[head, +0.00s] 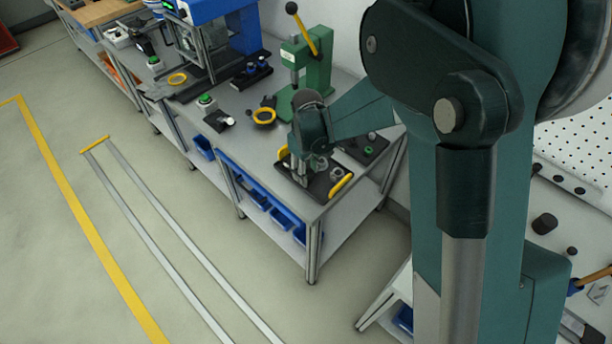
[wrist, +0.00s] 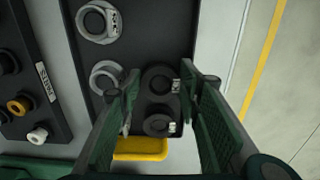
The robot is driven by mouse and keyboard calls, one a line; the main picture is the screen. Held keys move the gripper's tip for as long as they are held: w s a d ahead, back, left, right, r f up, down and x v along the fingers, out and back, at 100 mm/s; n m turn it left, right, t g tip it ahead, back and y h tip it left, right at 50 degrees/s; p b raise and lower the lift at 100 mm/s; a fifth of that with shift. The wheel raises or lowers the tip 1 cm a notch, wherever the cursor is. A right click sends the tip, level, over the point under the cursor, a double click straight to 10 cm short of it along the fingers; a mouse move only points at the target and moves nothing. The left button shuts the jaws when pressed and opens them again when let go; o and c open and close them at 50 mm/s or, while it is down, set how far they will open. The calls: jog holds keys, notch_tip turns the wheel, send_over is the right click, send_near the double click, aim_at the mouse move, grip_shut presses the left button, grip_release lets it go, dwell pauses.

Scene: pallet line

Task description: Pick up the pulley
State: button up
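A dark tray (wrist: 155,30) with yellow handles holds several round parts with holes. Two are dark rings, the upper one (wrist: 156,79) and the lower one (wrist: 157,124), each with a small white label. Two are light grey rings, one at the top (wrist: 95,22) and one lower down (wrist: 103,76). I cannot tell which part is the pulley. My gripper (wrist: 165,105) is open, with the dark rings showing between its fingers and nothing held. In the head view my gripper (head: 302,178) points down over the tray, which it partly hides.
A second dark tray (wrist: 45,125) with small dark, orange and white pieces lies to the left in the wrist view. A green press (head: 312,65) stands on the bench (head: 235,150) behind the gripper. Blue bins (head: 262,200) hang below.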

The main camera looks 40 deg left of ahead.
jog(key=shift+c, duration=0.3)
jog(key=c, duration=0.5)
jog(key=shift+r, duration=0.1)
jog(key=shift+r+p, duration=0.3)
jog(key=shift+r, duration=4.6)
